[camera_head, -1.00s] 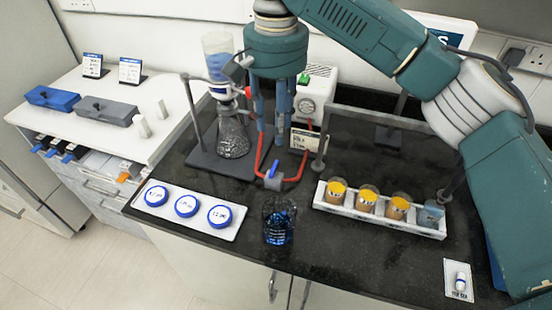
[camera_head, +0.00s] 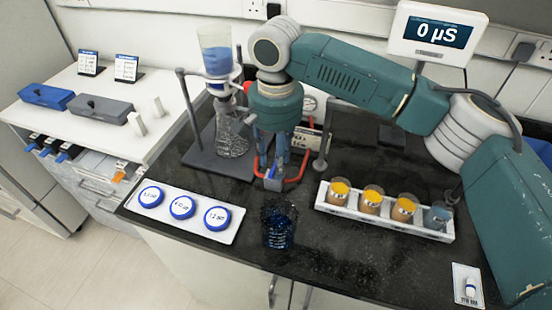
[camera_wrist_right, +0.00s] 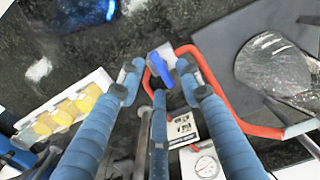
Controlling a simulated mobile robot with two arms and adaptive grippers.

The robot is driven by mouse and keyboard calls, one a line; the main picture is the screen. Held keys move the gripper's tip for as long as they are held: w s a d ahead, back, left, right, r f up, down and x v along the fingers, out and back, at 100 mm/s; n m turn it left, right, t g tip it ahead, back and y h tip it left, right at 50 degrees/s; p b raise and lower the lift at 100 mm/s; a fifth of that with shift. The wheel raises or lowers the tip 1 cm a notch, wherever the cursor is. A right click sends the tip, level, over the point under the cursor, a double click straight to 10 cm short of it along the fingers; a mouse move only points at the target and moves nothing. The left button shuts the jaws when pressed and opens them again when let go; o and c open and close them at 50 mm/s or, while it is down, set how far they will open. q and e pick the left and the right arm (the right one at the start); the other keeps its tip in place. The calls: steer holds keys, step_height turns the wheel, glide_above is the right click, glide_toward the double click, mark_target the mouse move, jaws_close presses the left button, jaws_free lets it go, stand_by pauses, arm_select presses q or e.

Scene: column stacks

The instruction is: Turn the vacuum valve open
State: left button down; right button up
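The vacuum valve has a blue handle (camera_head: 272,174) and sits on the red tubing (camera_head: 296,178) at the middle of the black bench. In the right wrist view the blue handle (camera_wrist_right: 160,62) lies between the fingertips. My right gripper (camera_head: 271,168) points down over the valve in the head view, its fingers partly hiding it. It is open, with one finger on each side of the handle (camera_wrist_right: 160,73); the right-hand fingertip in that view is very close, and contact cannot be told. My left gripper is not in view.
A glass flask (camera_head: 232,138) under a filter funnel (camera_head: 216,60) stands left of the gripper. A beaker of dark blue (camera_head: 279,224) stands in front. A white rack (camera_head: 385,220) with several cups is right; a tray of blue-lidded dishes (camera_head: 180,227) is left. A display (camera_head: 440,34) reads 0 µS.

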steer(key=shift+s+f, duration=0.1)
steer(key=shift+f, duration=0.3)
steer(key=shift+c, duration=0.5)
jaws_close()
steer(key=shift+r+n+p, duration=0.25)
steer(key=shift+n+p, duration=0.25)
steer(key=shift+p, duration=0.65)
steer(key=shift+f, duration=0.2)
steer(key=shift+n, duration=0.3)
